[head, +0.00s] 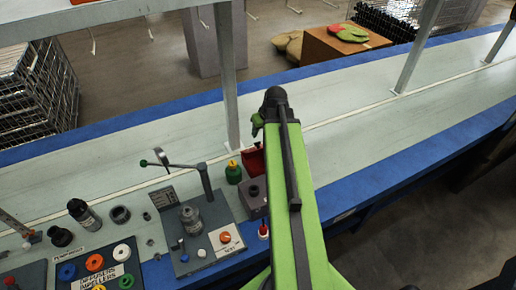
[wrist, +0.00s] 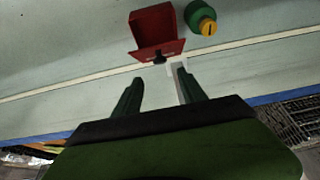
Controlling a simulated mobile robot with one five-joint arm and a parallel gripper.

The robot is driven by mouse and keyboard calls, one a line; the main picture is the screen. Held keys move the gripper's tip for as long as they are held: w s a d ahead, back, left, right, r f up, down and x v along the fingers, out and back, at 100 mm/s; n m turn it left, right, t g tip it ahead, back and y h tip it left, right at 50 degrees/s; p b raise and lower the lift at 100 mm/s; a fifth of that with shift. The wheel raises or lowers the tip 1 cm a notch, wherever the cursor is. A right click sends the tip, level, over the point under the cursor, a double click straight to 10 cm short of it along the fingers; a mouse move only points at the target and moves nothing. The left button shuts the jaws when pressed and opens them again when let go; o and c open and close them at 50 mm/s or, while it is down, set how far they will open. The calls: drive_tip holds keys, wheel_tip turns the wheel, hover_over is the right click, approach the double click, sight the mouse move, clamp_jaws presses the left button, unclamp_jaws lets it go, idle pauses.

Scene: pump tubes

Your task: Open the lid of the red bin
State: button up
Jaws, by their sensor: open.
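The red bin (wrist: 153,25) is at the top middle of the wrist view. A red panel lies along its near side, with a small dark knob (wrist: 158,57) at its edge. I cannot tell for sure whether the lid is shut. In the head view the red bin (head: 251,163) is partly hidden behind my green arm. My gripper (wrist: 158,80) is open and empty. Its two fingers point toward the knob, one on each side of it in the picture, and appear apart from it.
A green bottle with a yellow cap (head: 233,171) stands left of the bin; it also shows in the wrist view (wrist: 201,18). A grey fixture with a lever (head: 197,232) and colored rings on a board (head: 104,267) are farther left. Metal posts (head: 228,80) rise from the bench. The bench behind is mostly clear.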

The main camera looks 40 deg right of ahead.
drive_tip(key=b+x, duration=0.8)
drive_tip(key=x, duration=0.2)
drive_tip(key=shift+w+f, duration=0.2)
drive_tip(key=shift+f, duration=0.15)
drive_tip(key=shift+r, duration=0.1)
clamp_jaws()
idle(0.6)
